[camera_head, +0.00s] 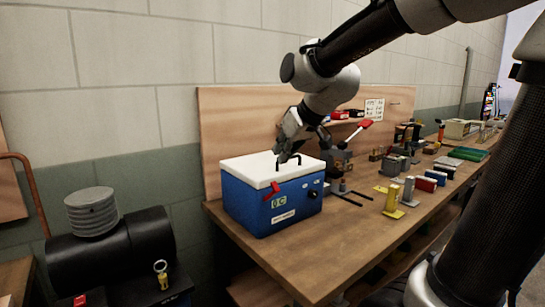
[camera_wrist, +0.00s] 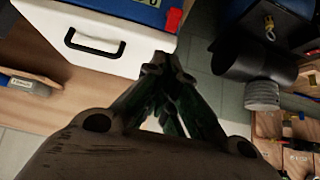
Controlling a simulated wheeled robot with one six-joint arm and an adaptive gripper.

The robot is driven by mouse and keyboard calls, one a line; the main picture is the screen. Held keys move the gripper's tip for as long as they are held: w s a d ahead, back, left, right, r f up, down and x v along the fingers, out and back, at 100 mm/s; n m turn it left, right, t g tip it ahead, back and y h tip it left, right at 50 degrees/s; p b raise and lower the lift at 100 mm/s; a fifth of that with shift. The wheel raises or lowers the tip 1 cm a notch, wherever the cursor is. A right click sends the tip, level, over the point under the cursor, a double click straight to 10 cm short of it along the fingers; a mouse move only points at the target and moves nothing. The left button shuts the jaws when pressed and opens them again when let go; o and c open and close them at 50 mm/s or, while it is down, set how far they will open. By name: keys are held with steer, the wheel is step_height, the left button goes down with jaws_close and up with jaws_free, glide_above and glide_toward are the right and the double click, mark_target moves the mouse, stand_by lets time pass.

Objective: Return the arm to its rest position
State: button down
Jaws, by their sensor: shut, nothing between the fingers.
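My gripper (camera_head: 290,150) is shut and empty. In the head view it hangs at the end of my arm, just over the blue box with a white lid (camera_head: 272,195), close to the lid's black handle. I cannot tell from that view whether it touches the handle. In the wrist view my gripper (camera_wrist: 160,65) shows its fingers together, pointing at the edge of the white lid (camera_wrist: 115,50). The black handle (camera_wrist: 90,43) lies to the left of the fingertips there, apart from them. My arm reaches in from the upper right of the head view.
The wooden bench (camera_head: 300,255) runs to the right with a red-handled tool (camera_head: 355,132), yellow brackets (camera_head: 393,202) and several small blocks. A wooden backboard (camera_head: 235,125) stands behind the box. A black compressor-like tank (camera_head: 110,243) stands at left. Bare bench lies in front of the box.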

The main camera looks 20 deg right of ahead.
steer(key=shift+s+d+r, duration=0.2)
steer(key=shift+s+r, duration=0.05)
steer(key=shift+s, duration=0.3)
